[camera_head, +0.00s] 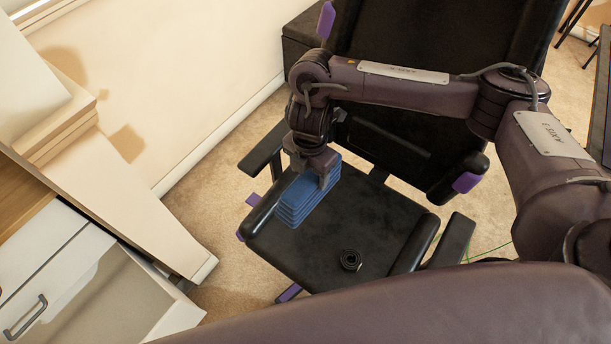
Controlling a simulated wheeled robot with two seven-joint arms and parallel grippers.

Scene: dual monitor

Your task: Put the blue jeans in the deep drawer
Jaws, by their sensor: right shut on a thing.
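The folded blue jeans (297,207) are a stacked bundle at the left side of the black office chair's seat (350,220). My right gripper (321,178) is shut on the top edge of the jeans. I cannot tell whether the jeans touch the seat or hang just above it. An open drawer (110,300) shows at the lower left, in a white cabinet; its inside looks empty where I can see it. My left gripper is not in view.
The chair's left armrest (263,150) stands near my arm. Closed drawer fronts (35,255) and a pale panel (125,205) are at left. Bare carpet (225,225) lies between chair and cabinet.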

